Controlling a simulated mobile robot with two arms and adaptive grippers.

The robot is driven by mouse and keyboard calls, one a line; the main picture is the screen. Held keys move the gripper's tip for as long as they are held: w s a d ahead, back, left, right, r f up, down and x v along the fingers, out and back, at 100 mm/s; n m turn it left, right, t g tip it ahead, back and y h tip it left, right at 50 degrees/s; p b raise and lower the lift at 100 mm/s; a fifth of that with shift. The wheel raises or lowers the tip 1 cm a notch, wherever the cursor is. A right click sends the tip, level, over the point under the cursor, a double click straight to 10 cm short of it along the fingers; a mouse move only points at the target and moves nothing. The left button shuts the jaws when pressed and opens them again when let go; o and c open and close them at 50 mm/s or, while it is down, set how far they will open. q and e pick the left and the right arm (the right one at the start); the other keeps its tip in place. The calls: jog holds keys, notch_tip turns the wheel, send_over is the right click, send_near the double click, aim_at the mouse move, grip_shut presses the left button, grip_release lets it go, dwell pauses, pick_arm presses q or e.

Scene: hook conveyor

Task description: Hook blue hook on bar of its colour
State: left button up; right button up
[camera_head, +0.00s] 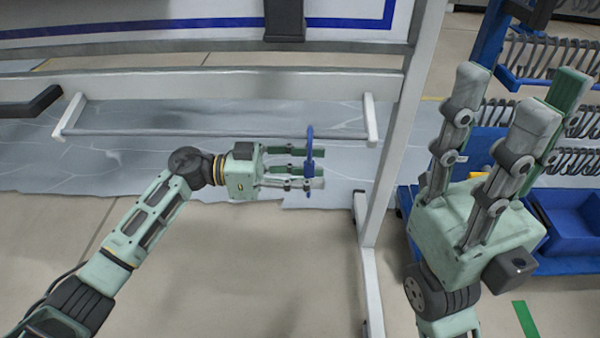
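The blue hook (310,150) is a thin, dark blue curved piece, seen nearly edge-on at the fingertips of my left gripper (308,168). The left gripper points right and its fingers appear closed on the hook; part of the hook is hidden by them. A long grey bar (215,133) runs across the frame behind and above the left gripper, between two white end brackets. The bar shows no clear blue colour. The hook looks apart from it, but depth is hard to judge. My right gripper (513,95) points up, open and empty, with its fingers spread.
A white upright post (395,150) stands between my two grippers. Behind the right gripper are a blue cart with a blue bin (575,220) and racks of grey hooks (555,55). A blue stripe (200,22) runs along the panel above. The floor below the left gripper is clear.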

pick_arm(q)
grip_shut()
dwell(0.3)
jog(key=shift+o, duration=0.2)
grip_release()
jog(key=shift+a, duration=0.1)
